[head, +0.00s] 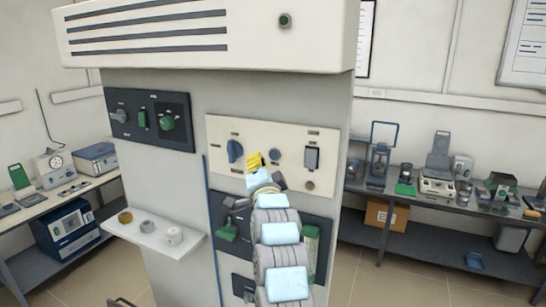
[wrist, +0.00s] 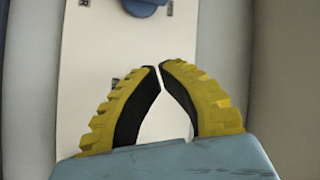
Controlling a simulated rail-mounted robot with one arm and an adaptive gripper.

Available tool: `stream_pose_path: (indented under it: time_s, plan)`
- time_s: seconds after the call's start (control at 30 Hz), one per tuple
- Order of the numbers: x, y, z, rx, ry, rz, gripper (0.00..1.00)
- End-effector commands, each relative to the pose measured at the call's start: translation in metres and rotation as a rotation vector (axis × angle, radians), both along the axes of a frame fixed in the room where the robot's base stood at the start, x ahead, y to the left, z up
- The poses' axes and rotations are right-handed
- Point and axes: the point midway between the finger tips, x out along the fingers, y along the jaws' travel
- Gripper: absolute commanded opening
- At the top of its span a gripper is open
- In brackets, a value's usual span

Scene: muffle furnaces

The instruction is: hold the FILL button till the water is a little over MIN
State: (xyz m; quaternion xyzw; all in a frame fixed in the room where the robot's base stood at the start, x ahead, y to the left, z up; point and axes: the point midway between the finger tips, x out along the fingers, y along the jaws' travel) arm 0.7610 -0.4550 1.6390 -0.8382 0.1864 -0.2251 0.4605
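My gripper (head: 255,159) has yellow, ribbed fingers and is in front of the cream control panel (head: 222,130) in the head view. In the wrist view my gripper (wrist: 158,66) has its fingertips together, with nothing between them. The panel carries a small round blue button (head: 275,153) just right of the fingers and a small brown button (head: 310,186) lower right. The labels are too small to read, so I cannot tell which is FILL. Contact with the panel cannot be made out. A green-and-pale upright strip (head: 310,247), perhaps the water gauge, is partly behind my arm; no water level or MIN mark is legible.
A blue knob (head: 235,151) is left of the fingers; a blue knob (wrist: 146,4) also shows at the wrist view's top edge. A dark switch (head: 312,158) is to the right. A white shelf (head: 150,236) with small round pieces juts out at lower left.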

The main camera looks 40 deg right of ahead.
Motion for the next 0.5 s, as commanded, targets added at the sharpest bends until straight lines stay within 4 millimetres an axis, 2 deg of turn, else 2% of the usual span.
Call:
stream_pose_path:
  time_s: [0.2,0.5]
  plan:
    - [0.008,-0.020,-0.002,-0.001,0.000,-0.001,0.00]
    - [0.013,-0.030,-0.001,0.001,0.001,0.000,0.00]
